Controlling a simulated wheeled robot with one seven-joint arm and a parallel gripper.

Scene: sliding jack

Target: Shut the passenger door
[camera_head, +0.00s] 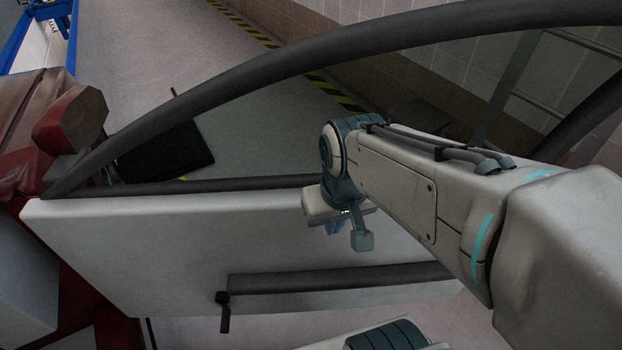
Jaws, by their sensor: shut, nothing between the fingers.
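The passenger door (150,245) stands open across the middle of the head view. Its inner side is a pale panel with a dark armrest (330,279) and a small dark handle (224,312) at the armrest's left end. A dark curved window frame arches above the panel and joins it at the left, by the red car body (75,275). My gripper (345,240) is shut and empty, in front of the upper right part of the panel, above the armrest. Whether it touches the panel I cannot tell. My arm hides the right part of the door.
A dark flat object (165,150) lies on the floor beyond the door. A tiled wall (420,75) with a yellow-black striped edge runs behind. A grey metal frame (520,75) stands at the upper right. The floor (150,50) between car and wall looks mostly clear.

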